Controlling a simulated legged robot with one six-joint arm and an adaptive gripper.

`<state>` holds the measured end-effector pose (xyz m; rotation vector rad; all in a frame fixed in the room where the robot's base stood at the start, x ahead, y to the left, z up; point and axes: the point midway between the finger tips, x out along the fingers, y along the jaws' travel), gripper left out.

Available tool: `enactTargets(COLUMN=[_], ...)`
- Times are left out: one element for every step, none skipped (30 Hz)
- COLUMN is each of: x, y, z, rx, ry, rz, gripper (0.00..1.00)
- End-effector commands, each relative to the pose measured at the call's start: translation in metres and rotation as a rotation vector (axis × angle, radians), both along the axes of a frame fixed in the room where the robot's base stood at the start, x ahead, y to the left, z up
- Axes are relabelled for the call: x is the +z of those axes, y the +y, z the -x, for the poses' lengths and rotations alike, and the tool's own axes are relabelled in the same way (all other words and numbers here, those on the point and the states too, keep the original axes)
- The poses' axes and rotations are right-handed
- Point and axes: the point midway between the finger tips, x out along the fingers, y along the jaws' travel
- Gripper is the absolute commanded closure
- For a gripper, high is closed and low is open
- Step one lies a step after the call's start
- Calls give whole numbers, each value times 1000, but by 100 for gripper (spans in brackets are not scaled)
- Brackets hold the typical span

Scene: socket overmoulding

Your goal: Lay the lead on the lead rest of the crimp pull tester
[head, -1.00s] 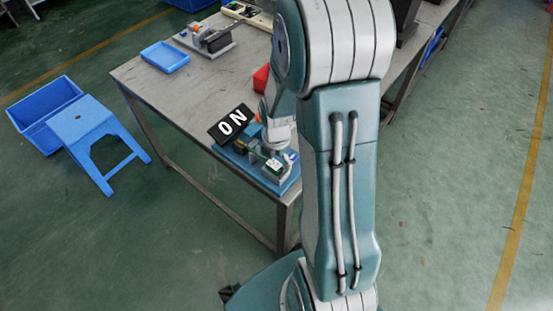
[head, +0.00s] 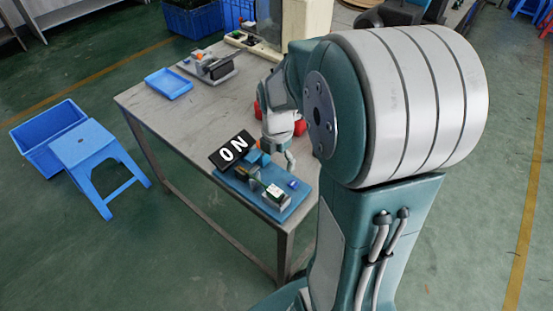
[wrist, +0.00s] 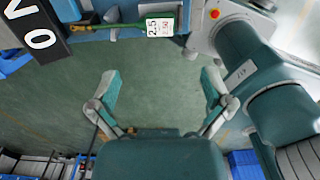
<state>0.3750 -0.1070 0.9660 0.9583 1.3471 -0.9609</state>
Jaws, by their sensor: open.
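My gripper (head: 290,158) is behind the tester, apart from the lead. In the wrist view its fingers (wrist: 160,76) are spread and empty. The lead rest is hard to tell apart.
A red container (head: 300,124) sits behind my gripper. A blue tray (head: 168,83) and a grey device (head: 208,66) are at the bench's far left. A blue stool (head: 85,145) and a blue crate (head: 45,125) stand on the floor at left. The bench's middle is clear.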

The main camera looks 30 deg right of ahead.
Motion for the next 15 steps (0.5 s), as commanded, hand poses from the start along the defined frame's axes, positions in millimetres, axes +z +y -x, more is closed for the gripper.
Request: enactTargets(x=[3,6,10,14,19,26,32,38,45,50,55,62,66,71,77], y=[1,2,5,7,11,15,19,22,28,31,34,39,43,46,50], z=[0,1,2,4,5,8,11,13,17,20,22,26,30,33,37], rx=[-12,-26,-58,-90,-130,-192,-244,-297,-366,-419,-472,-543,-595,-648,-717], ry=[-4,-8,-18,-28,-39,-57,-70,-86,-105,-120,-133,-152,-166,-180,-199], rz=[1,2,5,6,8,9,9,7,5,1,-4,-11,-18,-25,-37], gripper=[0,0,0,0,0,0,0,0,0,0,0,0,0,0,0])
